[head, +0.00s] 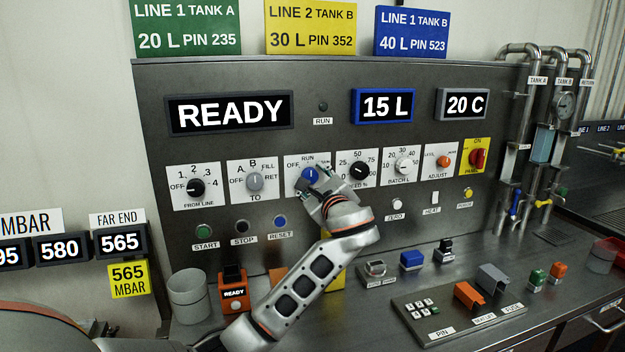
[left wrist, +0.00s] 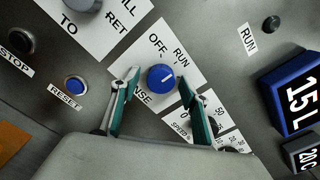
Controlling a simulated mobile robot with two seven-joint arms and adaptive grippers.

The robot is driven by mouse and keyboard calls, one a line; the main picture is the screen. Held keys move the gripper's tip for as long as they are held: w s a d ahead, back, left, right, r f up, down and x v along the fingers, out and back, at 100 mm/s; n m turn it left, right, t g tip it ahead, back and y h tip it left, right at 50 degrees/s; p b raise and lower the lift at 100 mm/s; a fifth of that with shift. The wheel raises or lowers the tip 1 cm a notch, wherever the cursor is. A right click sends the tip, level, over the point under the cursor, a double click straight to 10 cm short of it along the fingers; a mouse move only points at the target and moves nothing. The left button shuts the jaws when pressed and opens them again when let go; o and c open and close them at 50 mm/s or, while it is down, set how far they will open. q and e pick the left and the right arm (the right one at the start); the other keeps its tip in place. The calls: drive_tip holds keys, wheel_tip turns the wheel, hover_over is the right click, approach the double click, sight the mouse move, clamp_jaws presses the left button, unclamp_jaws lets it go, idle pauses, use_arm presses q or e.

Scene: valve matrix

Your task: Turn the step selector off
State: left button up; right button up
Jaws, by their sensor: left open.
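The step selector is a blue round knob (head: 309,175) on a white plate marked OFF and RUN; a third label is partly covered. In the left wrist view the knob (left wrist: 160,78) has a short white mark pointing right and slightly up, more to the RUN side than to OFF. My left gripper (head: 321,180) is at the panel by this knob. In the left wrist view its open fingers (left wrist: 157,83) stand on either side of the knob, with visible gaps; contact is not seen. My right gripper is not in view.
A TO knob (head: 255,182) and a black speed knob (head: 359,170) flank the selector closely. START, STOP and RESET (head: 280,221) buttons sit below. The desk holds a grey cup (head: 189,296), an orange READY device (head: 233,290) and a keypad (head: 424,309).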

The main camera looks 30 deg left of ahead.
use_arm(q)
drive_tip(key=c, duration=1.1)
drive_tip(key=shift+n+p, duration=0.5)
drive_tip(key=shift+p, duration=0.3)
drive_tip(key=shift+d+n+p, duration=0.1)
drive_tip(key=shift+n+p, duration=0.45)
drive_tip(key=shift+n, duration=0.25)
drive_tip(key=n, duration=0.2)
drive_tip(key=shift+n, duration=0.3)
drive_tip(key=n+b, duration=0.1)
drive_tip(key=n, duration=0.3)
drive_tip(key=shift+n, duration=0.3)
